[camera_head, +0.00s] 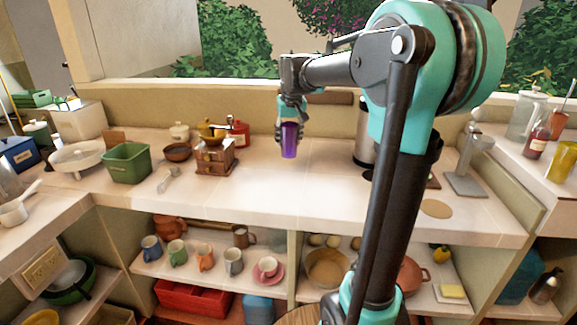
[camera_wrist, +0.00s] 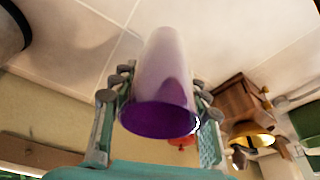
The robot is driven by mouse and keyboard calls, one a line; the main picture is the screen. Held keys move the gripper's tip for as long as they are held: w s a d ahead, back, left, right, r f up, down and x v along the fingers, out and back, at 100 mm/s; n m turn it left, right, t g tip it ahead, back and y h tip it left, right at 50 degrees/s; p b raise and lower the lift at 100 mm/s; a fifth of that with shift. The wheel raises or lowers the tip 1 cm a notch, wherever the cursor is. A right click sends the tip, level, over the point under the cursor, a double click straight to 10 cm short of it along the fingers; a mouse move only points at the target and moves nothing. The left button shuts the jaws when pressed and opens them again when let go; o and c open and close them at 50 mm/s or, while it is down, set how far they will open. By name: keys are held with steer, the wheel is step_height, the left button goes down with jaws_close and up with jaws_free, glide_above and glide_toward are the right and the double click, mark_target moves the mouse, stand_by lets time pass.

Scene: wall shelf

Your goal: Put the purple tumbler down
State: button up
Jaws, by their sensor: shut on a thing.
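The purple tumbler (camera_head: 289,141) is held upright by my gripper (camera_head: 289,128) near the back of the tiled counter (camera_head: 280,185). In the wrist view the tumbler (camera_wrist: 165,85) sits between my gripper's fingers (camera_wrist: 160,95), which press on both its sides. Its open purple rim faces the camera. My gripper is shut on it. In the head view its base shows below the fingers against the counter; whether it touches the counter I cannot tell.
A wooden coffee grinder (camera_head: 215,157) stands to the left, also visible in the wrist view (camera_wrist: 240,100). A dark and silver cylinder (camera_head: 364,135) stands to the right. The counter in front of the tumbler is clear. Several mugs (camera_head: 205,258) stand on the shelf below.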

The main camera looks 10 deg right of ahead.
step_height(320, 180, down, 10)
steer(key=shift+f, duration=0.15)
stand_by(0.3)
steer(key=shift+f, duration=0.15)
steer(key=o, duration=1.3)
steer(key=shift+o, duration=0.2)
